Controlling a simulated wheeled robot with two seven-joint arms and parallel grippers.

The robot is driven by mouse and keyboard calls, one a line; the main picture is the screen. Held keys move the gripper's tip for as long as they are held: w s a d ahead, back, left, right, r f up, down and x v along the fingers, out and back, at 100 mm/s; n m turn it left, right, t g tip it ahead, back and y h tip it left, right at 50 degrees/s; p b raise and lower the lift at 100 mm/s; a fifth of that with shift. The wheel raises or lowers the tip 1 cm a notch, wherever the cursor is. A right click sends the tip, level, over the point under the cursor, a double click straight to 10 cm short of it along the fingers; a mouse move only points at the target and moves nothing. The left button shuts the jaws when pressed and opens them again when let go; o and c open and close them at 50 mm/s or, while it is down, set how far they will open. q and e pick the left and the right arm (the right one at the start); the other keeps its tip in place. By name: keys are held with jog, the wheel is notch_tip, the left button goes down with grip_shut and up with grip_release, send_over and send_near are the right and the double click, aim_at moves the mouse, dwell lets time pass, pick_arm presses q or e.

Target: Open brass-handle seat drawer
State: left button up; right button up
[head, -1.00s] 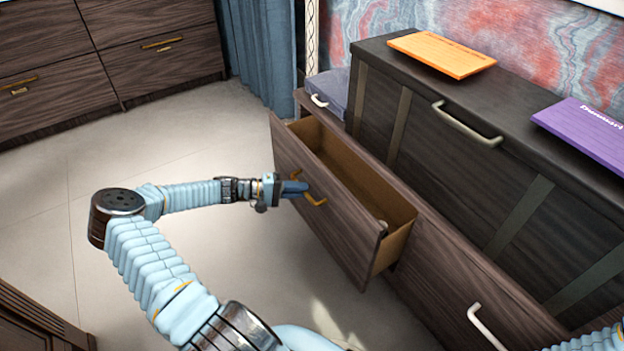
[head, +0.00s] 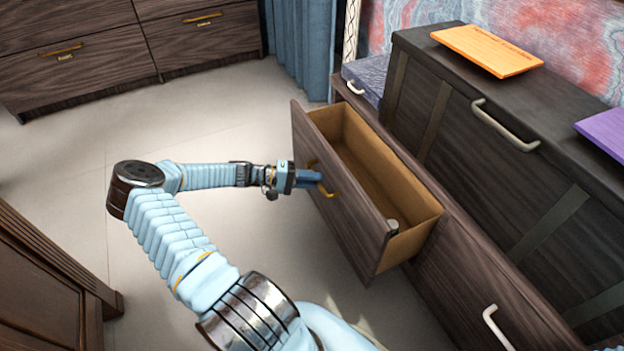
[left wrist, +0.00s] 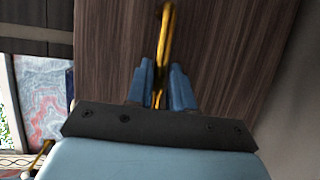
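The wooden seat drawer (head: 345,200) with a brass handle (head: 326,184) stands pulled out of the bench in the head view, its pale inside showing. A small grey object (head: 392,226) sits at its near right end. My left gripper (head: 316,177) is at the drawer front, with its fingers at the brass handle. In the left wrist view the blue fingers (left wrist: 163,88) stand on both sides of the brass handle (left wrist: 166,40), closed around it. My right gripper is not in view.
The bench's other drawer front has a white handle (head: 497,326). A dark chest (head: 470,140) stands on the bench, bearing an orange board (head: 488,50) and a purple one (head: 606,130). A brown cabinet (head: 50,270) is at lower left. Open floor (head: 215,130) lies left of the drawer.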

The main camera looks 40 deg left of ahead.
pick_arm(q)
jog(key=shift+o, duration=1.3)
jog(key=v, duration=1.3)
jog(key=shift+s+a+r+p, duration=0.2)
jog(key=shift+a+p, duration=0.05)
jog(key=shift+p, duration=0.05)
